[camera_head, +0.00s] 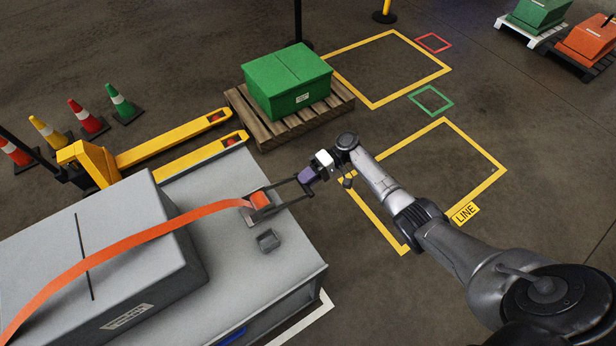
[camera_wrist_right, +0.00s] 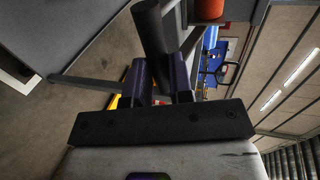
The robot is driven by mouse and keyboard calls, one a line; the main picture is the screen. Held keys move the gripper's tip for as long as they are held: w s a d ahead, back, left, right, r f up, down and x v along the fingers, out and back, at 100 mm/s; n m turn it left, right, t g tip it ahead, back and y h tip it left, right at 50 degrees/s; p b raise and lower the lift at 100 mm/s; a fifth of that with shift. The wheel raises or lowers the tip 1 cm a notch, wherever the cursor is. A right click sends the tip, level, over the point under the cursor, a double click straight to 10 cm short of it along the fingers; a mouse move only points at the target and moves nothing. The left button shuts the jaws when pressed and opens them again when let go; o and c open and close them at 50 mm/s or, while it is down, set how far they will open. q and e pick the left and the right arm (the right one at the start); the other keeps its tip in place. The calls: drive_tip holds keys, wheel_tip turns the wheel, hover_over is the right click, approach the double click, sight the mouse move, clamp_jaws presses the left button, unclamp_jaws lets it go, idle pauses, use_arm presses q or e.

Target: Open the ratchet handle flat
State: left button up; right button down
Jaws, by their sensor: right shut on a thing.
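The ratchet (camera_head: 259,213) sits on the grey machine's low deck, with an orange strap (camera_head: 150,234) wound into it. Its handle (camera_head: 288,204) has two dark side bars that reach right from the ratchet, past the deck edge in the picture; its exact angle is hard to tell. My right gripper (camera_head: 308,176), with purple fingers, is shut on the handle's outer end. In the right wrist view the fingers (camera_wrist_right: 158,82) close about the dark handle bar (camera_wrist_right: 150,28), with the orange spool (camera_wrist_right: 208,10) beyond. My left gripper is not in view.
A grey block (camera_head: 140,285) lies under the strap at left. A small grey bracket (camera_head: 268,240) stands on the deck near the ratchet. A yellow pallet jack (camera_head: 95,160) and a green crate (camera_head: 287,82) on a pallet are behind.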

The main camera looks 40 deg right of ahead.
drive_tip(key=shift+f, duration=0.2)
drive_tip(key=c, duration=1)
unclamp_jaws()
drive_tip(key=shift+r, duration=0.1)
drive_tip(key=b+v, duration=0.1)
drive_tip(key=v, duration=1.2)
drive_tip(key=shift+s+d, duration=0.1)
drive_tip(key=shift+d, duration=0.25)
